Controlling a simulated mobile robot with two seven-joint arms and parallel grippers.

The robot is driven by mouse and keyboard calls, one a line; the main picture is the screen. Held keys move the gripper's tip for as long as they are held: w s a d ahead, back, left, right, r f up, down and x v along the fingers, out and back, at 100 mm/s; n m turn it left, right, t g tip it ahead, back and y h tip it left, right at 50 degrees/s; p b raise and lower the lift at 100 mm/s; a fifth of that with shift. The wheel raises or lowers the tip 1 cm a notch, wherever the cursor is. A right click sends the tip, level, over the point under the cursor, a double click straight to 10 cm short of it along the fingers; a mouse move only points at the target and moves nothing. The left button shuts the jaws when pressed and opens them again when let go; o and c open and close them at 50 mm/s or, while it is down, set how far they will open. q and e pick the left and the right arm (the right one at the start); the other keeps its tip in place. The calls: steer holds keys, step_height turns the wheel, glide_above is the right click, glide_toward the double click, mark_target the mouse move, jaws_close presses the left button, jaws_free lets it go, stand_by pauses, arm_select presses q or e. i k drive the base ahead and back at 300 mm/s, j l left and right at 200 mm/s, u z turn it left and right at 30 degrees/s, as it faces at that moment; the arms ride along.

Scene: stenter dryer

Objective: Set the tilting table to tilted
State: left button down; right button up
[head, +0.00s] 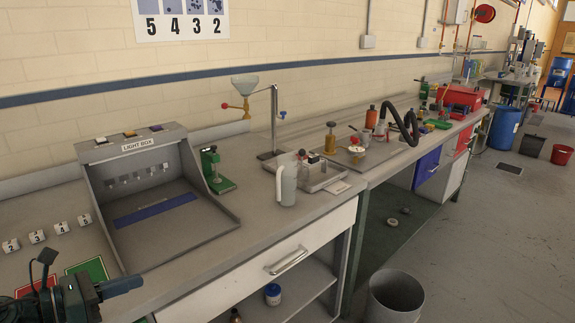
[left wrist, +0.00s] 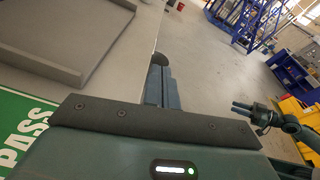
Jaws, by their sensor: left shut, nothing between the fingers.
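No thing that I can surely name as the tilting table shows in either view. My left gripper (head: 122,286) is at the lower left of the head view, over the front of the bench by the green card. Its fingers (left wrist: 160,87) are shut together and empty in the left wrist view, pointing past the bench edge. My right gripper (left wrist: 243,108) shows small at the right of the left wrist view, over the floor, with its two fingers apart and nothing seen between them. It is not in the head view.
A grey light box (head: 160,190) stands on the bench (head: 240,222). A white jug (head: 287,185), a green press (head: 214,170) and a funnel stand (head: 275,120) are further right. A grey bin (head: 394,295) stands on the floor. A green PASS card (left wrist: 22,130) lies near my left gripper.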

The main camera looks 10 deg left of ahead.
mark_target(301, 152)
steer(key=i+l, duration=0.2)
steer(key=i, duration=0.25)
steer(key=i+l, duration=0.25)
steer(key=i, duration=0.2)
steer(key=i+l, duration=0.2)
steer(key=i, duration=0.25)
steer(key=i+l, duration=0.2)
steer(key=i, duration=0.3)
